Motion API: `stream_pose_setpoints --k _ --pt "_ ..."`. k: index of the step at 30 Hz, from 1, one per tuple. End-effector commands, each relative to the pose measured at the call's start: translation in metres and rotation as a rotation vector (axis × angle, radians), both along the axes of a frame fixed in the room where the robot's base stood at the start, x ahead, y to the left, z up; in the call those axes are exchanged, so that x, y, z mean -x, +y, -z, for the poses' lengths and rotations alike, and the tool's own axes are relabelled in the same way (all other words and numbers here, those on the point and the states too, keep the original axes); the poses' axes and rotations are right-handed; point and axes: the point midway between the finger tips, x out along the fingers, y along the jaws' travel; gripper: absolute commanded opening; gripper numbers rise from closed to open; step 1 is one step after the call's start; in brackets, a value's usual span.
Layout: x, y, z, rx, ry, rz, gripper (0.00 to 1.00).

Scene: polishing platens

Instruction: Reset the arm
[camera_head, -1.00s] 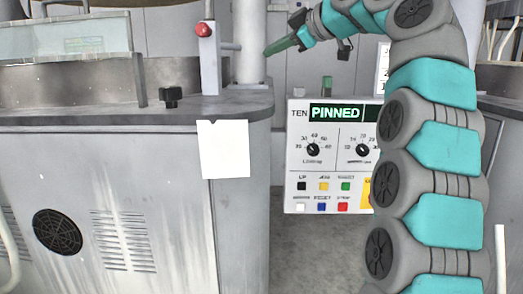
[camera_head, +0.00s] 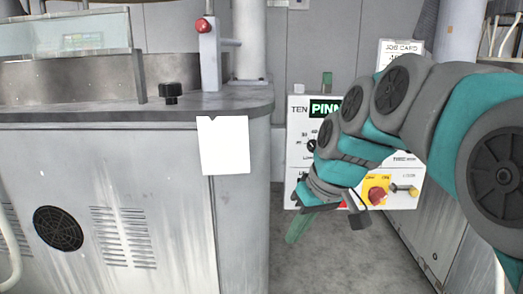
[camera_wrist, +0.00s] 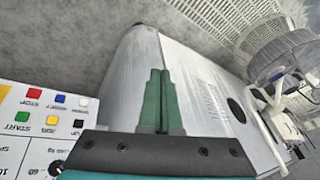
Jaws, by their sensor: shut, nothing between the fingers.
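My gripper (camera_head: 300,226) has green fingers and hangs low in the head view, in front of the lower part of the control panel (camera_head: 298,150). In the wrist view my gripper (camera_wrist: 159,75) is shut, its two green fingers side by side with nothing between them. My teal and grey arm comes in from the right and bends down to the left, hiding much of the panel. The panel's display reads "PINN", with the rest hidden. In the wrist view the panel (camera_wrist: 30,135) shows upside down at the left, with START and STOP buttons.
A grey machine cabinet (camera_head: 120,190) stands at left, with a white sheet (camera_head: 223,146) on its corner, a black knob (camera_head: 170,93) and a red-topped post (camera_head: 208,50). A red knob on yellow (camera_head: 376,195) is at the panel's right. Grey floor is open below my gripper.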

Motion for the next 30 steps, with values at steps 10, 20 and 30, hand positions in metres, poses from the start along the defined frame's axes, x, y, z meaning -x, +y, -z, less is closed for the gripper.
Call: stream_pose_setpoints --k 10,20,30 --pt "0.153 -0.051 0.12 0.165 0.311 0.263 0.0" --pt "0.244 -0.082 0.177 0.273 0.458 0.41 0.0" --pt "0.249 -0.084 0.179 0.279 0.465 0.42 0.0"
